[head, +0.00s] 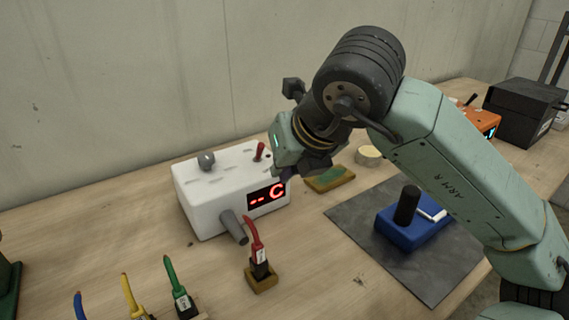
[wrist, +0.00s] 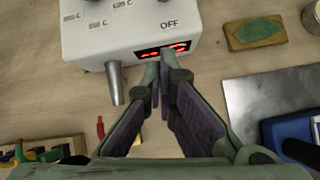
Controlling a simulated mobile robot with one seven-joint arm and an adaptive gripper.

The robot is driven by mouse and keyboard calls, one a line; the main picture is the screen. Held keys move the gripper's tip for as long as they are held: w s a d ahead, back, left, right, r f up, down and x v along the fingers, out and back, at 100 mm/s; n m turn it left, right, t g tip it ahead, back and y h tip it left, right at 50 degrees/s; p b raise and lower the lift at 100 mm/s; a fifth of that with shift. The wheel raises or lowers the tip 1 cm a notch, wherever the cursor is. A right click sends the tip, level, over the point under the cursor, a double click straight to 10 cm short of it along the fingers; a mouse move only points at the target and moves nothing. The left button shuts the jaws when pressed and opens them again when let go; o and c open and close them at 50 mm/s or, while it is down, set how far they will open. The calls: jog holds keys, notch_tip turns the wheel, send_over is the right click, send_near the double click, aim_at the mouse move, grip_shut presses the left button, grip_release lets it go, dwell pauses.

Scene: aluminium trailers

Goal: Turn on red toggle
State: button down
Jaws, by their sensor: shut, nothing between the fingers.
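A white box (head: 215,200) stands on the wooden table with a red toggle (head: 259,151) on the right part of its top. The toggle stands up at a slant. The box's red display (head: 267,196) reads "-- C". In the wrist view the box (wrist: 120,40) fills the top, with an "OFF" label above the display (wrist: 163,50); the toggle's lever is not clear there. My gripper (wrist: 166,65) is shut and empty, with its fingertips over the display's front edge. In the head view my wrist hides most of the fingers, just right of the toggle.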

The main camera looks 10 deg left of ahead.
aim_at(259, 152)
jog(key=b+x, duration=0.1)
jog(key=x, duration=0.5)
jog(key=shift+f+b, duration=0.1)
jog(key=shift+b, duration=0.2)
jog(key=w+a+r+p, duration=0.1)
jog(key=r+p, duration=0.1)
jog(key=p, duration=0.1)
jog(key=shift+w+a, duration=0.1)
jog(key=shift+w, duration=0.3)
jog(key=shift+w+a+r, duration=0.15)
jog(key=shift+w+a, duration=0.05)
jog(key=shift+w, duration=0.05)
jog(key=shift+w+a, duration=0.1)
jog(key=shift+w, duration=0.2)
